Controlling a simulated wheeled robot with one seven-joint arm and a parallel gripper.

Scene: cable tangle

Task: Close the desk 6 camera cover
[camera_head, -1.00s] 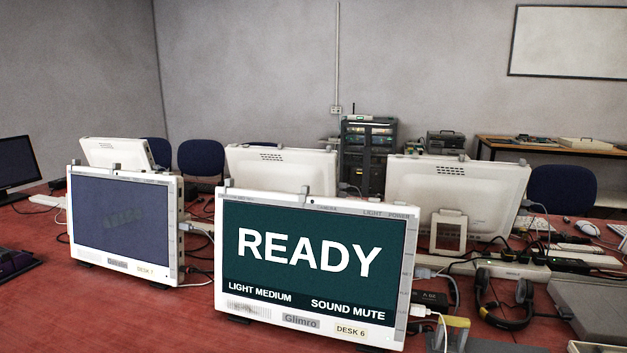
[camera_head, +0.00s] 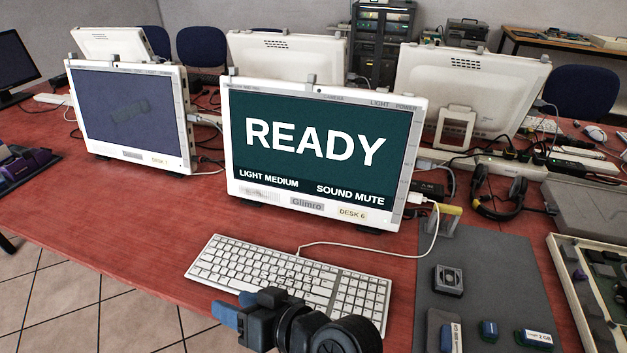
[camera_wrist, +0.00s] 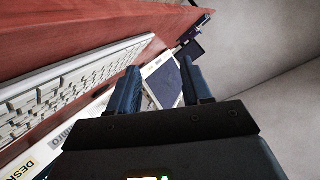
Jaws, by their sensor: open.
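The Desk 6 monitor (camera_head: 405,150) stands upright on the red desk, its screen reading READY, LIGHT MEDIUM and SOUND MUTE. A small grey piece (camera_head: 312,79) sits on its top edge, beside the tiny dark camera lens (camera_head: 318,88) and the camera label. The lens looks uncovered; it is too small to be sure. My gripper (camera_head: 228,313) is at the bottom of the head view, in front of the keyboard and well below the monitor's top edge. In the wrist view its blue fingers (camera_wrist: 160,66) are apart with nothing held. The Desk 6 label (camera_wrist: 20,170) shows at the lower left.
A white keyboard (camera_head: 285,285) lies before the monitor, with a white cable (camera_head: 370,245) to its right. The Desk 7 monitor (camera_head: 185,120) stands to the left. A grey mat (camera_head: 490,250) with small parts, a headset (camera_head: 498,190) and a tray (camera_head: 556,262) are at right.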

